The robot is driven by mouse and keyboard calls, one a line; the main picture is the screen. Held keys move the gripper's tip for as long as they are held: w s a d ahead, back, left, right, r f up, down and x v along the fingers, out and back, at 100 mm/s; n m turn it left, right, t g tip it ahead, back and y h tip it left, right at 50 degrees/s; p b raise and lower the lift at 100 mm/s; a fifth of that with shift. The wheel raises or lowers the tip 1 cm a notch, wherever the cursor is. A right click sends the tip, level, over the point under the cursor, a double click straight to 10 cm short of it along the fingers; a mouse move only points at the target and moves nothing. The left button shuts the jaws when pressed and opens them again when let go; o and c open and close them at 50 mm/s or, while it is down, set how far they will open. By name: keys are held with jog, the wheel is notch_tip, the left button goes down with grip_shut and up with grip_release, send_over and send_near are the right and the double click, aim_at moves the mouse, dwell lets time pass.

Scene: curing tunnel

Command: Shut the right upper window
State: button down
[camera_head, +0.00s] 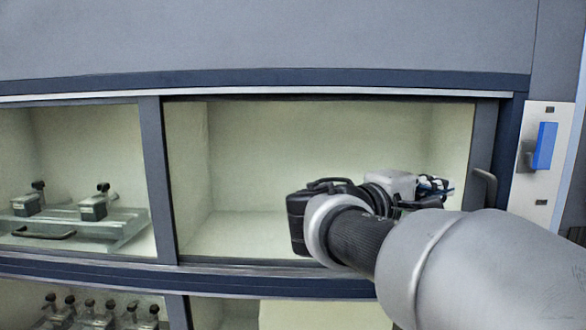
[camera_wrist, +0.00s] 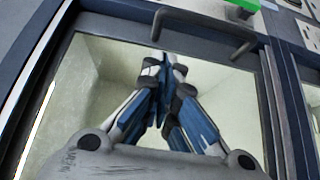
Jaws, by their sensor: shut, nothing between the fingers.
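In the wrist view the handle (camera_wrist: 207,35) is at the top, beyond the fingertips. My gripper (camera_wrist: 172,68) is shut and empty, its blue-and-white fingers together in front of the window, apart from the handle. In the head view my wrist hides part of the gripper and the lower right of the window. I cannot tell how far the window stands open.
A panel with a blue switch (camera_head: 545,146) is right of the window. The left upper compartment holds a handled tray (camera_head: 125,235) with clamp-like blocks (camera_head: 94,205). More small fittings (camera_head: 90,312) stand in the lower left compartment. The wall above the windows is plain.

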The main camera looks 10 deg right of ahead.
aim_at(467, 186)
jog(key=d, duration=0.2)
jog(key=d+p, duration=0.1)
jog(key=d, duration=0.3)
jog(key=shift+s+d+p, duration=0.25)
jog(key=shift+d+p, duration=0.05)
jog(key=shift+d, duration=0.1)
jog(key=shift+s+d+b, duration=0.25)
jog(key=shift+d+b, duration=0.2)
jog(key=shift+b, duration=0.15)
jog(key=shift+s+d+b, duration=0.2)
jog(key=shift+d+b, duration=0.25)
jog(key=shift+b, duration=0.1)
jog(key=shift+r, duration=0.1)
jog(key=shift+w, duration=0.1)
